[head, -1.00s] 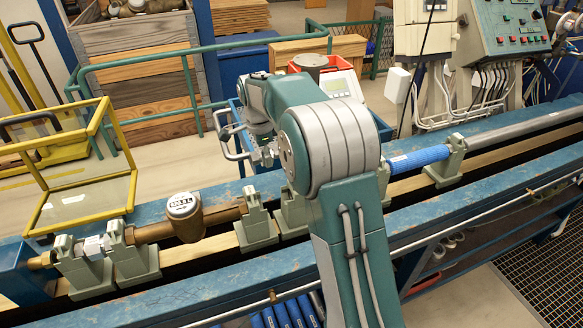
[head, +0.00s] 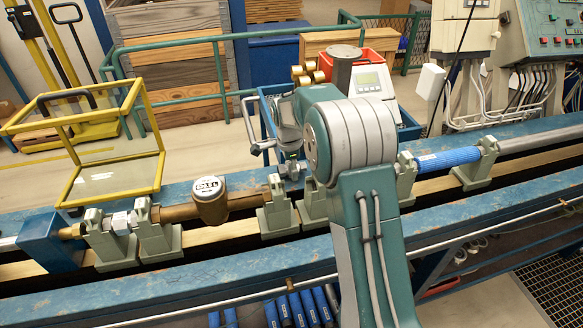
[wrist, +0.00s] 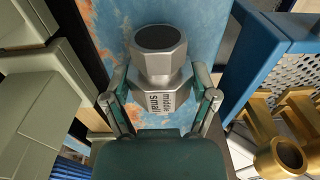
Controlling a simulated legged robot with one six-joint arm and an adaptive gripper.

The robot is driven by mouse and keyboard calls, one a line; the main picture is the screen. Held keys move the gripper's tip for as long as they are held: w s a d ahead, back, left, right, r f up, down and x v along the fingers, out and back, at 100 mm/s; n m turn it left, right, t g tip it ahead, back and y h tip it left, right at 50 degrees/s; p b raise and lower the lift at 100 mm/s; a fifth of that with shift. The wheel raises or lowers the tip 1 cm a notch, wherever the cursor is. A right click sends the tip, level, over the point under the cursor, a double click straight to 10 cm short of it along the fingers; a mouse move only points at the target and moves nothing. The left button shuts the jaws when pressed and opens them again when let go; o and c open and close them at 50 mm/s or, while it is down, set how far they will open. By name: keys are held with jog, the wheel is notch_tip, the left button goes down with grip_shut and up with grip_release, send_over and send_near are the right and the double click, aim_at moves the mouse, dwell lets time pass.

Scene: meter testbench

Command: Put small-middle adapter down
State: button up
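The small-middle adapter (wrist: 160,75) is a silver hexagonal piece with a dark round top and a "small middle" label. In the wrist view it is between the two fingers of my gripper (wrist: 161,92), which close on its sides. Blue, worn bench surface lies beneath it; whether its base touches is hidden. In the head view my gripper (head: 290,165) is low over the rear blue beam, behind the clamps, with the adapter small and partly hidden there by my arm.
A bronze meter (head: 209,205) sits in the bench line at left, among grey-green clamps (head: 277,210). A blue crate (head: 408,128) with a grey device stands behind the beam. Brass fittings (wrist: 280,155) lie at right in the wrist view. A yellow frame (head: 115,178) is at left.

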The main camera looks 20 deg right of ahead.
aim_at(289, 163)
dwell(0.4)
jog(key=r, duration=1.2)
jog(key=shift+s+a, duration=0.1)
jog(key=shift+a, duration=0.25)
jog(key=s+r+n+t, duration=0.1)
jog(key=s+r+n, duration=0.35)
jog(key=s, duration=0.45)
jog(key=s+r+n+t, duration=0.2)
jog(key=s+r+n, duration=0.25)
jog(key=s, duration=0.35)
jog(key=s+f+n, duration=0.1)
jog(key=s+n, duration=0.2)
jog(key=s, duration=0.2)
jog(key=s+a+f+n+t, duration=0.1)
jog(key=s+n, duration=0.2)
jog(key=s, duration=0.3)
jog(key=s+f+n+t, duration=0.1)
jog(key=s+n, duration=0.1)
jog(key=s, duration=0.4)
jog(key=shift+s+a+f+n+y, duration=0.2)
jog(key=shift+s+f+n+y, duration=0.05)
jog(key=shift+n+y, duration=0.15)
